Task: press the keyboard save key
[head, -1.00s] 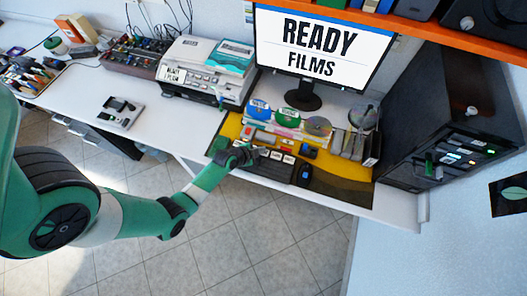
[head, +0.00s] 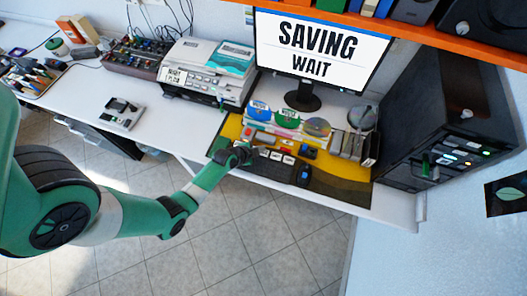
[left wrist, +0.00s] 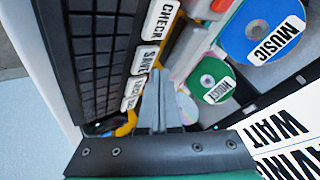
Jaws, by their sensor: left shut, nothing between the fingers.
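The dark keyboard (head: 272,169) lies at the front of the yellow desk mat, with a row of white-labelled keys along its back edge. In the left wrist view, the labels include CHECK (left wrist: 163,20) and the save key (left wrist: 143,60), marked SAVE. A third label beside them is partly unreadable. My left gripper (head: 250,153) is shut and empty at the keyboard's left end. In the left wrist view its fingers (left wrist: 158,75) end close beside the SAVE label; I cannot tell whether they touch the key. The monitor (head: 318,46) reads SAVING WAIT. My right gripper is not in view.
Labelled discs (head: 287,116) stand behind the keyboard, with grey cases to their right. A mouse (head: 304,173) lies right of the keyboard. A printer (head: 205,75) stands at the left, and a black computer tower (head: 440,110) at the right. The white desk left of the mat has free room.

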